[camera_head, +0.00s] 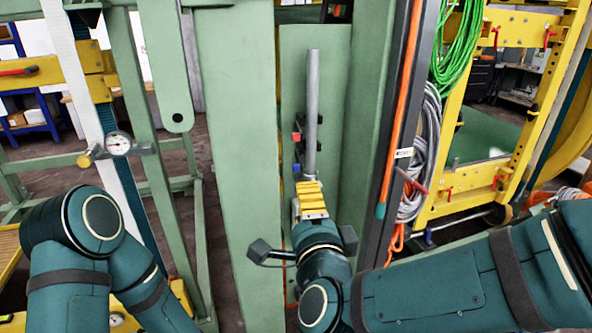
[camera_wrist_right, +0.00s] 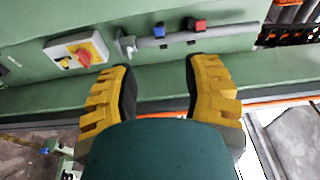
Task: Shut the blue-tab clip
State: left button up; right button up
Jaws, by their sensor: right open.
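The blue-tab clip (camera_head: 297,168) sits low beside a grey pipe on the green column, just above my right gripper (camera_head: 309,187). In the right wrist view the blue tab (camera_wrist_right: 158,30) stands out at the edge of the grey pipe (camera_wrist_right: 178,42). I cannot tell how far its clip is closed. My right gripper (camera_wrist_right: 158,72) is open and empty, its yellow fingers apart on both sides of the blue tab's line, short of the pipe. My left arm shows at the left of the head view, but its gripper does not.
A red-tab clip (camera_wrist_right: 199,25) sits farther along the pipe. A yellow and white box with a red knob (camera_wrist_right: 78,52) is mounted left of the pipe end in the wrist view. Green column faces flank the pipe. An orange hose (camera_head: 403,90) and cables (camera_head: 425,150) hang at right.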

aim_at(295, 168)
jog(key=w, duration=0.4)
jog(key=w+a+p, duration=0.1)
jog(key=w, duration=0.8)
jog(key=shift+a+f, duration=0.1)
jog(key=shift+a, duration=0.25)
jog(key=shift+s, duration=0.1)
jog(key=shift+c, duration=0.4)
grip_shut()
